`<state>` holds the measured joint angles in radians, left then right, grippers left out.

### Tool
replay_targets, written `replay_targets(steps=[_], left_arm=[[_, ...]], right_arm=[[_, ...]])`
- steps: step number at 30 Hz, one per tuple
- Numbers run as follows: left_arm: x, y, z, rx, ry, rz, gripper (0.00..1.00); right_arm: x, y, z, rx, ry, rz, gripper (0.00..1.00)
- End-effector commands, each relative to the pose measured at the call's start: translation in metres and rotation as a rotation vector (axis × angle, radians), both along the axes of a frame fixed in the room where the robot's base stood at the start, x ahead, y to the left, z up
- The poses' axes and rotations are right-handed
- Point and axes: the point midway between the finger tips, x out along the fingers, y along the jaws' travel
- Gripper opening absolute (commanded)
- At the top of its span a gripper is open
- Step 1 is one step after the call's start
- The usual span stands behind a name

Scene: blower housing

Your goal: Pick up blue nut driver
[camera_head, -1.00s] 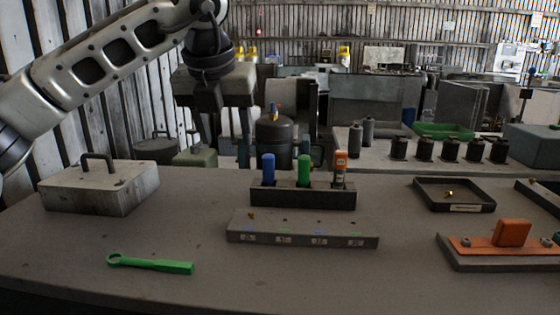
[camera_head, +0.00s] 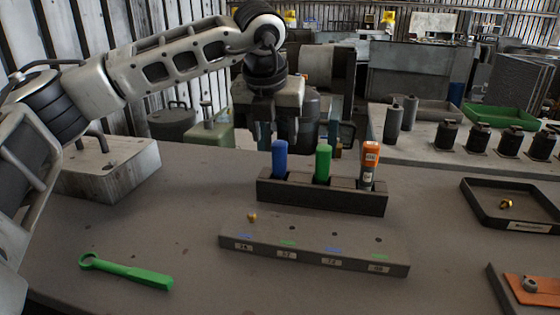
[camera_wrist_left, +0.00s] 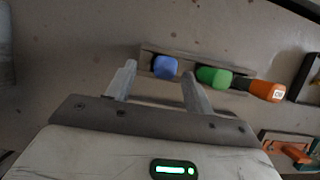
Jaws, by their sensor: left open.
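The blue nut driver (camera_head: 279,158) stands upright in the left slot of a dark holder (camera_head: 320,198). A green driver (camera_head: 323,161) and an orange driver (camera_head: 369,163) stand to its right in the same holder. My left gripper (camera_head: 275,138) is open and empty, pointing down just above and behind the blue handle. In the left wrist view the blue handle (camera_wrist_left: 165,67) lies ahead between the two fingers (camera_wrist_left: 158,82), nearer the far side of the tips. Whether a finger touches it I cannot tell. My right gripper is in neither view.
A labelled block (camera_head: 314,246) with small holes and a brass nut (camera_head: 252,217) lies in front of the holder. A green wrench (camera_head: 127,272) lies front left. A metal box (camera_head: 105,168) stands at left, a dark tray (camera_head: 512,205) at right.

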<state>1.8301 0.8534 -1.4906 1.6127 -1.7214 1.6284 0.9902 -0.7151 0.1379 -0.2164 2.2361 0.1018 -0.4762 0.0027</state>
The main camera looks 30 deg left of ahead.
Motion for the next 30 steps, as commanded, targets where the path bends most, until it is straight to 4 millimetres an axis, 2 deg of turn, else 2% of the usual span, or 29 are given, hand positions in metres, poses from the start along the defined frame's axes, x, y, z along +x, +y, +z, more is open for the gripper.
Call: replay_targets(steps=[8,16,25,26,30], left_arm=[[0.007,0.000,-0.021,0.001,0.002,-0.001,0.53],[0.020,-0.002,-0.056,0.000,0.002,0.000,0.53],[0.023,-0.002,-0.062,-0.001,0.000,0.000,0.53],[0.023,-0.002,-0.062,-0.001,0.000,0.000,0.47],[0.023,-0.002,-0.061,0.000,0.000,0.000,0.08]], right_arm=[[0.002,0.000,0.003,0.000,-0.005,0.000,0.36],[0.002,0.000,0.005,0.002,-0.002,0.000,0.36],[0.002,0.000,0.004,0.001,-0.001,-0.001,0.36],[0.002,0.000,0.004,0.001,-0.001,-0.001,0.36],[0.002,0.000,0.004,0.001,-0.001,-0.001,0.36]])
